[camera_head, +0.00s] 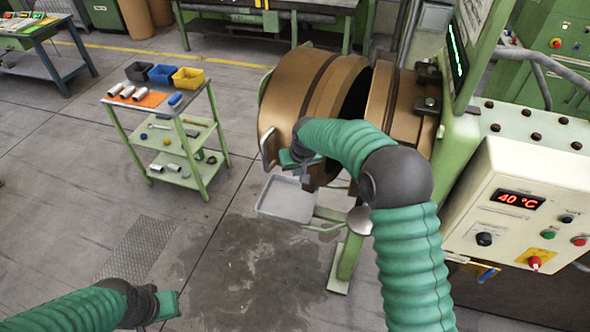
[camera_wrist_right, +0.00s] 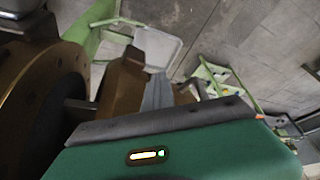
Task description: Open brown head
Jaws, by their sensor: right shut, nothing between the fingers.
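The brown head (camera_head: 300,88) is a large bronze-coloured drum on the green extruder. A dark gap separates it from the brown ring (camera_head: 382,97) fixed on the machine side, so it stands at least partly open. A pale metal handle (camera_head: 268,149) is on the drum's lower left side. My right gripper (camera_head: 303,172) is shut and empty at the drum's lower edge, right of the handle; contact with the drum cannot be told. In the wrist view, brown metal (camera_wrist_right: 122,85) lies just beyond the gripper body. My left gripper (camera_head: 168,305) is low at left, away from the head.
A control box (camera_head: 515,205) showing 40 °C stands at right. A grey tray (camera_head: 287,200) sits below the head. A green cart (camera_head: 190,145) with small bins and parts stands at left. The floor between the cart and my left arm is clear.

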